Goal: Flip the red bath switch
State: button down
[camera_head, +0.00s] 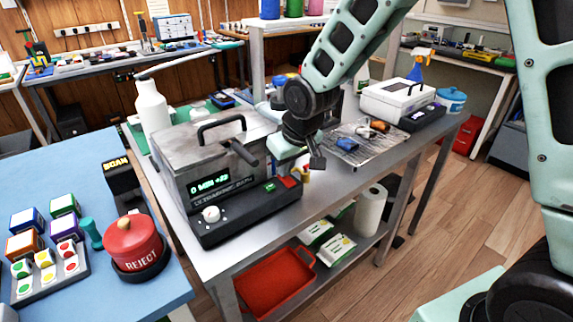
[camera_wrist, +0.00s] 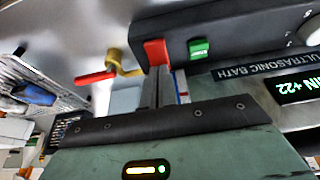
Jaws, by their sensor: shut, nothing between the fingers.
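The ultrasonic bath (camera_head: 215,155) is a grey metal box with a lid handle and a lit green display. Its black front panel carries a white dial (camera_head: 211,214), a green switch (camera_head: 270,187) and the red bath switch (camera_head: 289,182). In the wrist view, the red switch (camera_wrist: 156,52) sits beside the green switch (camera_wrist: 199,48). My gripper (camera_head: 317,162) is above and right of the panel's red-switch end. Its closed, empty fingers (camera_wrist: 160,75) point at the red switch in the wrist view, their tips overlapping its edge. I cannot tell whether they touch it.
A yellow valve with a red lever (camera_wrist: 97,78) is close beside the fingers. A tray of parts (camera_head: 365,143) and a white device (camera_head: 397,98) stand further right on the metal bench. A white bottle (camera_head: 152,107) stands behind the bath.

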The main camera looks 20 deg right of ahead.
jog(key=shift+w+g+p, duration=0.1)
jog(key=shift+g+p, duration=0.2)
jog(key=shift+p, duration=0.3)
jog(key=shift+f, duration=0.2)
jog(key=shift+s+d, duration=0.2)
jog(key=shift+s, duration=0.6)
jog(key=shift+r, duration=0.1)
jog(key=shift+r+p, duration=0.45)
jog(key=shift+r, duration=0.2)
jog(key=p+v, duration=0.2)
jog(key=v, duration=1)
jog(key=shift+s+r+p, duration=0.2)
jog(key=shift+r+p, duration=0.05)
jog(key=shift+p, duration=0.15)
